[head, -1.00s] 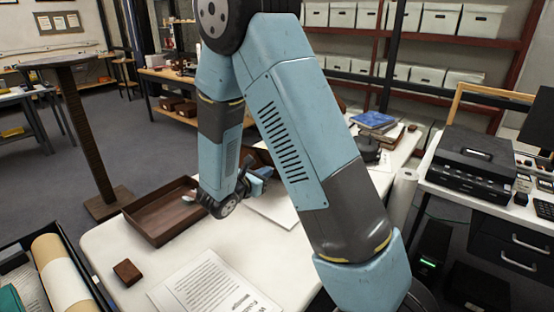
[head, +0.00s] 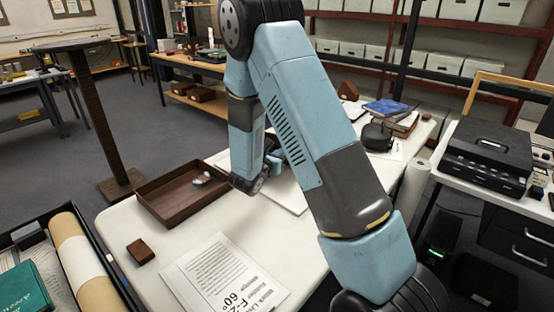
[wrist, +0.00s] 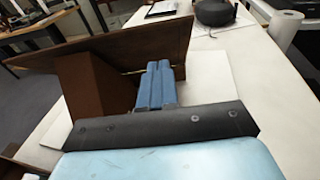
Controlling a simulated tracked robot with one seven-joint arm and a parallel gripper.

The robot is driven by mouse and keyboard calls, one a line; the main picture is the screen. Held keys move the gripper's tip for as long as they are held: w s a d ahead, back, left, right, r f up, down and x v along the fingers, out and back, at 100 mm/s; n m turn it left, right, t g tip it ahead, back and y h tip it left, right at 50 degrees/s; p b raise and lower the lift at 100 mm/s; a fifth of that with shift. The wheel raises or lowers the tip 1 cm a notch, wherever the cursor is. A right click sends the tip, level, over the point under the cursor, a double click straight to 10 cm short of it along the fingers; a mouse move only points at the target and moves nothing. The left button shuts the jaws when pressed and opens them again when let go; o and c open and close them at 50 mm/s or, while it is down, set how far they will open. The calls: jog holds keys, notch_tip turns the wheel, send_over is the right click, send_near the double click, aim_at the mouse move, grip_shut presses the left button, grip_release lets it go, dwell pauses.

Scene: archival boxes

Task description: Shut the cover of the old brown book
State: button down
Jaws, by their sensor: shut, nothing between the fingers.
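My gripper (wrist: 158,68) shows in the wrist view with its blue fingers together and nothing between them. The old brown book appears there as a broad, dark brown upright panel (wrist: 120,45), probably its raised cover, just beyond the fingertips. A reddish-brown block-like part (wrist: 88,85) stands left of the fingers; I cannot tell whether it belongs to the book. The fingers look close to the panel, but contact is unclear. In the head view my gripper (head: 272,160) is low over the white table, and my arm hides most of the book.
A brown tray (head: 160,217) lies left of my gripper on the white table (head: 120,235). A small brown block (head: 140,251) and a printed sheet (head: 225,275) lie nearer. Blue and brown books (head: 390,108) and a black round object (head: 376,136) are at the far right end.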

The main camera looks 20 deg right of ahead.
jog(key=shift+w+d+r, duration=1.15)
jog(key=shift+w+r, duration=0.05)
jog(key=shift+r, duration=0.05)
